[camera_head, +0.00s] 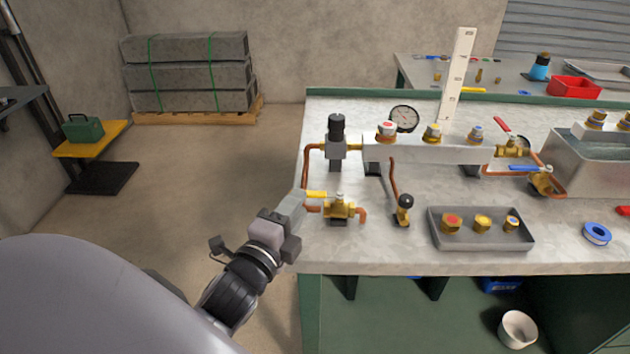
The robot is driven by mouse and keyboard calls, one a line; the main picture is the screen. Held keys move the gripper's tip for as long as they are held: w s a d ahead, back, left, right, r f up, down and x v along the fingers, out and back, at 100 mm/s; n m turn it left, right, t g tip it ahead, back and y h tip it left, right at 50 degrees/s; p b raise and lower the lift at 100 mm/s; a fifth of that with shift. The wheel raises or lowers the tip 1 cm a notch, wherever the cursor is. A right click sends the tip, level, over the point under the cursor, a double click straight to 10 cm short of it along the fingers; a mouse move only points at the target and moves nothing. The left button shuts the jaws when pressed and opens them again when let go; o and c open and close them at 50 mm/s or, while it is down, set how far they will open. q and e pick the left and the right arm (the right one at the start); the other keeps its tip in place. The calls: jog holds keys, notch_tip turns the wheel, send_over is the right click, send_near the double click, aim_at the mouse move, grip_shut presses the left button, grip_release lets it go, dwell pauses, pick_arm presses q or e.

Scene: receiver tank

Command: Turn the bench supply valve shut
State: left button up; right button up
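A brass valve (339,208) with a yellow lever (317,194) stands near the left end of the bench, in a copper pipe run. It appears to be the bench supply valve, though no label can be read. Its lever points left, roughly in line with the pipe. My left gripper (296,203) is at the bench's left edge, its fingertips close to the lever's left end. I cannot tell whether they touch it. The fingers are seen from behind, so their gap is hidden. My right gripper is not in view.
A grey regulator (337,148) and copper pipe (305,168) rise behind the valve. A small black-knobbed valve (404,210) and a grey tray of fittings (482,243) lie to the right. The bench top (370,256) in front of the valve is clear.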

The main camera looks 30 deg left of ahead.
aim_at(317, 194)
pick_arm(q)
jog(key=shift+w+a+p, duration=0.1)
jog(key=shift+w+a, duration=0.05)
jog(key=shift+w, duration=0.9)
jog(key=shift+w+a+p, duration=0.1)
jog(key=shift+w+a, duration=0.1)
jog(key=shift+w, duration=0.9)
jog(key=shift+w+a+p, duration=0.1)
jog(key=shift+w+a, duration=0.05)
jog(key=shift+w, duration=0.9)
grip_shut()
